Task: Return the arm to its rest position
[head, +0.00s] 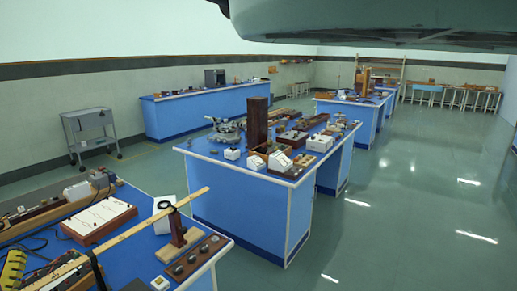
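My gripper is not in view in the head picture. A large pale grey-green rounded shape (375,20) fills the top right, close to the camera, and hides part of the ceiling and back wall. I cannot tell which part it is. No fingers show, so what the gripper holds cannot be seen.
A blue bench (140,262) at the lower left carries a long wooden ruler (130,232) on stands. A middle blue bench (240,205) holds instruments and a tall dark wooden block (257,123). A grey trolley (90,130) stands left. Floor at right is clear.

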